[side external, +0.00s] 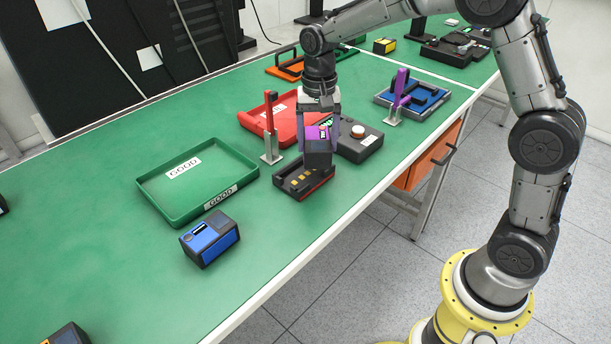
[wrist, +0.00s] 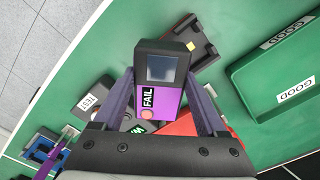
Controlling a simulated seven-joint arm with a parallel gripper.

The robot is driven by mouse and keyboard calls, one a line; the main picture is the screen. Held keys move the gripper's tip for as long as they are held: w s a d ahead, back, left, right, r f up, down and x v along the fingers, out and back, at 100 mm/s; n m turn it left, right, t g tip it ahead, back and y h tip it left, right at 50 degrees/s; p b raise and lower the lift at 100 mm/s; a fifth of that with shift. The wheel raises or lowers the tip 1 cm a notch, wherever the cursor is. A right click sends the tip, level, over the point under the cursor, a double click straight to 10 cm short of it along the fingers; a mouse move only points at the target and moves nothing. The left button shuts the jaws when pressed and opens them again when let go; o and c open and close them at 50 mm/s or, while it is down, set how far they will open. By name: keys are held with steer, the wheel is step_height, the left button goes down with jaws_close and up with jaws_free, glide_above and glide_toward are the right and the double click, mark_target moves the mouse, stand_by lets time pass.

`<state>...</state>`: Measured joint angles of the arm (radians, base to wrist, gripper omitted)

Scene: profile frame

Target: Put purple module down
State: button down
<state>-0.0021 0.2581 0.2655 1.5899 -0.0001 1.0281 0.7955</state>
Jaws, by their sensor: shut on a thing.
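The purple module (side external: 318,147) is black and purple, and my gripper (side external: 319,125) is shut on it. In the side view it is held upright, just above or at a black dock (side external: 292,183) with yellow contacts; I cannot tell whether they touch. In the wrist view the module (wrist: 160,85) sits between the two purple fingers (wrist: 161,100). Its grey screen faces the camera and a label reads FAIL. The dock (wrist: 203,48) shows partly behind the module, with one yellow contact in sight.
A green GOOD tray (side external: 225,152) is left of the dock, with a blue module (side external: 210,240) in front. A red tray (side external: 256,118) lies behind, beside an upright red-handled tool (side external: 270,128). A black TEST box (side external: 358,143) and a blue tray (side external: 425,98) are to the right.

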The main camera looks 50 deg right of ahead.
mark_target(305, 145)
steer(key=s+a+r+m, duration=0.2)
steer(key=s+r+m, duration=0.5)
steer(key=s+m, duration=0.2)
steer(key=s, duration=0.2)
steer(key=shift+s+r, duration=0.4)
steer(key=w+f, duration=0.2)
steer(key=w, duration=0.2)
steer(key=w+f, duration=0.3)
steer(key=w, duration=0.1)
steer(key=w+a+f, duration=0.1)
steer(key=w+f, duration=0.2)
steer(key=w, duration=0.1)
steer(key=shift+w+f, duration=0.25)
steer(key=shift+w, duration=0.1)
steer(key=shift+w+f, duration=0.55)
steer(key=shift+f, duration=0.1)
steer(key=shift+w+f, duration=0.1)
steer(key=shift+f, duration=1.3)
steer(key=shift+f, duration=0.1)
